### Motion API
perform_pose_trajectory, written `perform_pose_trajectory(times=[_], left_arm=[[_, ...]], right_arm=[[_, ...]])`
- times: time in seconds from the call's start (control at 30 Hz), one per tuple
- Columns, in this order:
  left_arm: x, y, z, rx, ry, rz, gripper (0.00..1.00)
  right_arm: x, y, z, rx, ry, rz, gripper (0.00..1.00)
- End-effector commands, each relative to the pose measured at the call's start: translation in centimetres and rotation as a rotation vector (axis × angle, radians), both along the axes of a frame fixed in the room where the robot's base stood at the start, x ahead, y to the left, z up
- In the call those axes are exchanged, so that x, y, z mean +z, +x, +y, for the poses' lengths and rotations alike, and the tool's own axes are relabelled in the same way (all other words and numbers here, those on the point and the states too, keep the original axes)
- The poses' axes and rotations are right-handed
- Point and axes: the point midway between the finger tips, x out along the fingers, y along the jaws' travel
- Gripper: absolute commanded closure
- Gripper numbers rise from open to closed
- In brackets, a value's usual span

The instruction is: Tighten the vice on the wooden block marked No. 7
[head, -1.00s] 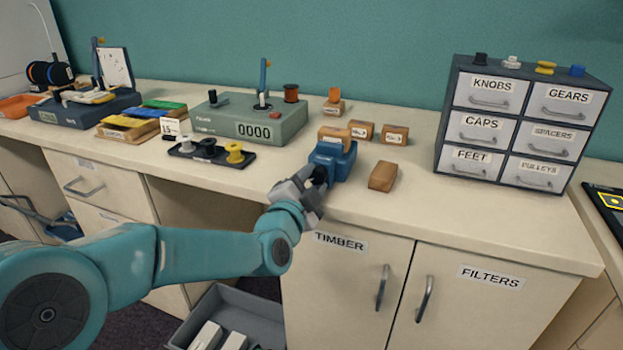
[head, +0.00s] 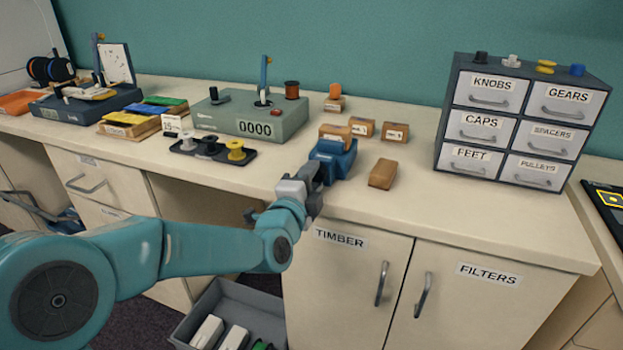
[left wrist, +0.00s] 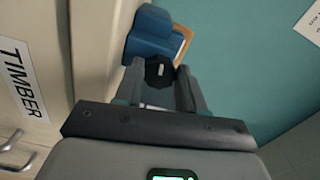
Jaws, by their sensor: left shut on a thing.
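The blue vice (head: 333,160) stands at the front edge of the counter, above the TIMBER door. A wooden block with a white label (head: 335,133) shows at the top of the vice; its number is too small to read. My left gripper (head: 318,176) is at the front of the vice, shut on its dark handle. In the left wrist view the black handle (left wrist: 158,72) sits between the two fingers, with the blue vice (left wrist: 152,33) and an edge of the wooden block (left wrist: 184,40) beyond. My right gripper is out of view.
Labelled wooden blocks (head: 394,132) stand behind the vice, and a plain wooden block (head: 383,174) lies to its right. A tray of spools (head: 212,150) and a green counter device (head: 250,120) are to the left. A drawer cabinet (head: 520,125) stands right; the counter before it is clear.

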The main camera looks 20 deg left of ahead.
Motion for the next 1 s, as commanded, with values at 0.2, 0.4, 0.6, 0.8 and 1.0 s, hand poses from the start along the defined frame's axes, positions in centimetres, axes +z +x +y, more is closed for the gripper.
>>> perform_pose_trajectory(times=[0.2, 0.4, 0.6, 0.8, 1.0], left_arm=[[0.2, 0.0, 0.0, 0.001, 0.000, -0.005, 0.91], [0.1, 0.0, 0.0, 0.000, -0.001, -0.003, 0.36], [0.1, 0.0, 0.0, 0.000, -0.002, -0.001, 0.36], [0.1, -1.9, 0.1, 0.000, -0.002, -0.001, 0.36], [0.2, -7.1, 0.3, 0.000, -0.002, -0.002, 0.36]], right_arm=[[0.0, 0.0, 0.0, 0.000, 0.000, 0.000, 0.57], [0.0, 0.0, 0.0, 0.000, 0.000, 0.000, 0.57], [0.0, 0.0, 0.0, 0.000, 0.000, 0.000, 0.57], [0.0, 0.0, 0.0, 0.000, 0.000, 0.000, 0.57], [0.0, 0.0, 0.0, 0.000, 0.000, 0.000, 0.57]])
